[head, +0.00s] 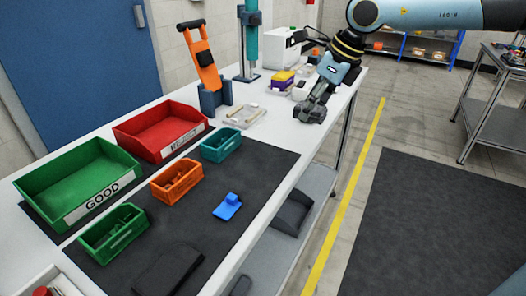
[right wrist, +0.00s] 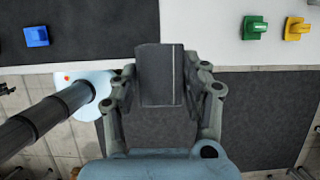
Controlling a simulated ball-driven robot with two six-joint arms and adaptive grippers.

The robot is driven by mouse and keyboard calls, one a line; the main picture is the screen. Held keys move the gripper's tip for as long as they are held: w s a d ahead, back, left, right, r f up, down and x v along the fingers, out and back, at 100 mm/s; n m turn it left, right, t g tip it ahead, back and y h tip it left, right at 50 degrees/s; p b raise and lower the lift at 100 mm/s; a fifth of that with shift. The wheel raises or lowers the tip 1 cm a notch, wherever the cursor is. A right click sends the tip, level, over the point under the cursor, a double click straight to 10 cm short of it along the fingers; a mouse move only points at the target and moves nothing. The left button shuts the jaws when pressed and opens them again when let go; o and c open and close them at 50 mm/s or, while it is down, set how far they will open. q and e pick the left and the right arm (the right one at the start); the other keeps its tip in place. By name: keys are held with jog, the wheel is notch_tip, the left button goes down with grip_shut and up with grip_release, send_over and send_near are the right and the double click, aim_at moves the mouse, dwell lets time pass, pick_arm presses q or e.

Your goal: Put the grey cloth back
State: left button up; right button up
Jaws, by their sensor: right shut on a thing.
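The grey cloth (right wrist: 158,75) is a dark grey folded piece between the fingers of my right gripper (right wrist: 163,88) in the right wrist view. The fingers are shut on it from both sides. In the head view my right gripper (head: 311,112) hangs near the far part of the white table's front edge, beyond the dark mat. There the cloth is hard to tell apart from the dark fingers.
The mat (head: 262,160) holds a blue fixture (head: 228,207), an orange bin (head: 177,181), a teal bin (head: 221,146), a green bin (head: 113,234) and a flat dark item (head: 168,271). A red bin (head: 160,130) and green GOOD bin (head: 78,180) stand behind.

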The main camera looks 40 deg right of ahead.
jog(key=w+a+f+b, duration=0.1)
jog(key=a+f, duration=0.2)
jog(key=a, duration=0.1)
send_over(262, 164)
jog(key=s+d, duration=0.1)
jog(key=s, duration=0.1)
notch_tip(262, 164, down, 3)
jog(key=shift+w+r, duration=0.1)
jog(key=shift+w+a+f, duration=0.2)
jog(key=shift+a+f, duration=0.2)
notch_tip(262, 164, down, 4)
jog(key=shift+r+p, duration=0.1)
jog(key=shift+p, duration=0.45)
pick_arm(q)
jog(key=shift+s+d+f, duration=0.15)
jog(key=shift+f, duration=0.15)
